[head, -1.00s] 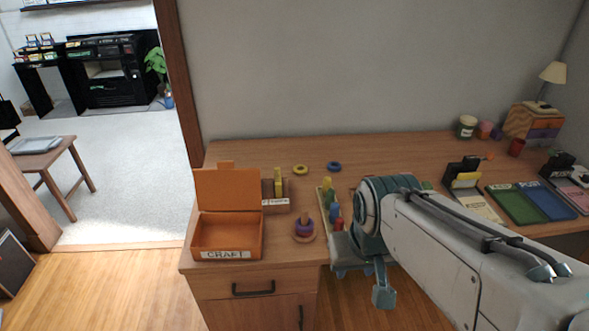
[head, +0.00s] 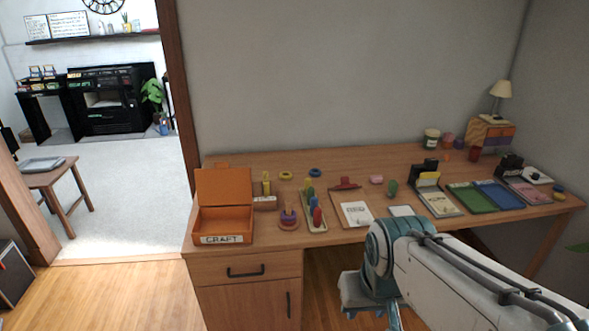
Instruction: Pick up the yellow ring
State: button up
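The yellow ring (head: 286,175) lies flat on the wooden desk (head: 225,168) toward the back left, near the wall. A blue ring (head: 315,172) lies just to its right, apart from it. My gripper (head: 376,304) is low in front of the desk's front edge, well to the right of and nearer than the yellow ring. The gripper is partly hidden by my arm and cut by the bottom edge, so its opening does not show clearly. Nothing is seen held in it.
An open orange craft box (head: 223,225) stands at the desk's left end. A clipboard (head: 351,196) lies to the right.

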aim_at(282, 175)
jog(key=z, duration=0.5)
jog(key=i, duration=1.3)
jog(key=u, duration=0.95)
jog(key=i, duration=0.4)
jog(key=u, duration=0.45)
